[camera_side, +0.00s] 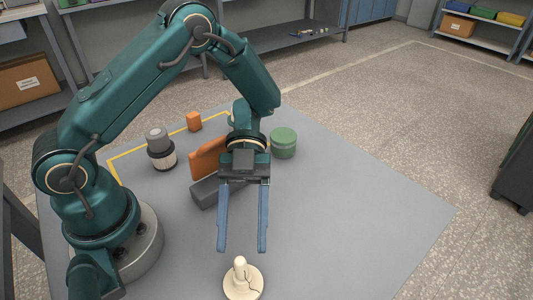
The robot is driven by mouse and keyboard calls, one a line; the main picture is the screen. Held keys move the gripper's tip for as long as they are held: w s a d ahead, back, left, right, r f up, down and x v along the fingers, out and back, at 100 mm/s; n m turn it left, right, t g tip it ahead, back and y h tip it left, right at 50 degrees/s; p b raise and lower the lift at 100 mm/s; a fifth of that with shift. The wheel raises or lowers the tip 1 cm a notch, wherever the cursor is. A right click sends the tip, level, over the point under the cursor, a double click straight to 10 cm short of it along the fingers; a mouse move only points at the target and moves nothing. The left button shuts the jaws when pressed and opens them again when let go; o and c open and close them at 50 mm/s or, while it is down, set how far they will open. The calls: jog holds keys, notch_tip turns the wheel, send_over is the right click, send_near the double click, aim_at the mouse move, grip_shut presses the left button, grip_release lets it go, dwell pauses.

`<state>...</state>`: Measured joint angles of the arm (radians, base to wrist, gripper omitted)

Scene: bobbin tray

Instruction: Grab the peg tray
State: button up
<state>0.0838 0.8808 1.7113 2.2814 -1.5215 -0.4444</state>
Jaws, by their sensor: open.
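The peg tray (236,287) is a cream round disc with an upright, rounded peg in its middle. It stands on the grey table near the bottom edge of the view. A thin dark line, like a cord or crack, runs on its right side. My gripper (242,249) points down with its two long blue fingers spread apart. The fingertips show just behind and above the peg in the picture, with nothing between them. I cannot tell their exact height over the table.
Behind my gripper stand a dark grey block (205,193) with an orange panel (205,160) and a green round container (284,143). A grey and black ribbed cylinder (160,150) and a small orange block (194,121) are farther left. The table's right side is clear.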

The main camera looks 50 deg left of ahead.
aim_at(241, 270)
jog(key=shift+s+d+f, duration=0.1)
jog(key=shift+d+f, duration=0.05)
jog(key=shift+f, duration=0.2)
jog(key=shift+x, duration=2.35)
grip_shut()
